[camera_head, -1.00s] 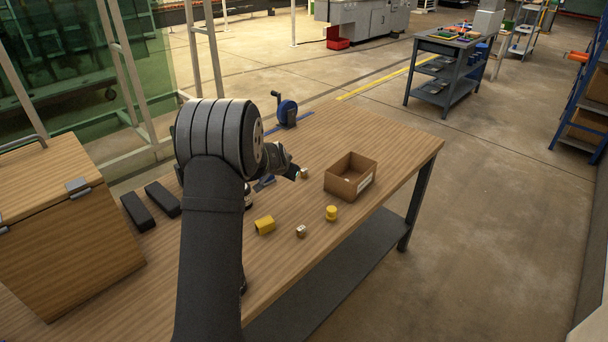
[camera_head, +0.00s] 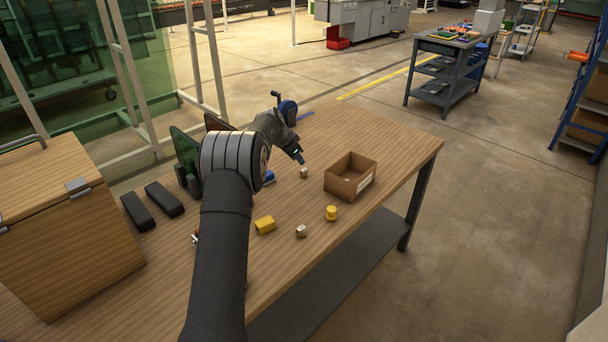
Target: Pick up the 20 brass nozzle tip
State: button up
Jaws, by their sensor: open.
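Two small tan-metallic pieces stand on the wooden workbench (camera_head: 365,135). One piece (camera_head: 304,173) is left of the open cardboard box; the other piece (camera_head: 301,231) is nearer the front edge. Either could be the brass nozzle tip; any number on them is too small to read. My gripper (camera_head: 299,159) is just above and slightly left of the farther piece in the picture, pointing down at a tilt. Its fingers are tiny here, and nothing shows between them. I cannot tell its exact height over the bench.
The cardboard box (camera_head: 340,187) sits to the right. A yellow block (camera_head: 265,225) and a yellow round piece (camera_head: 331,213) are nearby. A blue hand-cranked device (camera_head: 288,112) stands behind my arm. Two black bars (camera_head: 163,199) and a wooden chest (camera_head: 62,225) are at left.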

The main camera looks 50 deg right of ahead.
send_near(304, 170)
jog(key=x, duration=0.3)
jog(key=shift+s+d, duration=0.3)
jog(key=shift+d, duration=0.05)
jog(key=shift+w+a+x, duration=0.1)
jog(key=shift+w+x, duration=0.05)
jog(key=shift+x, duration=0.85)
jog(key=shift+w+a+x, duration=0.15)
jog(key=shift+w+x, duration=0.05)
jog(key=shift+x, duration=1.6)
grip_shut()
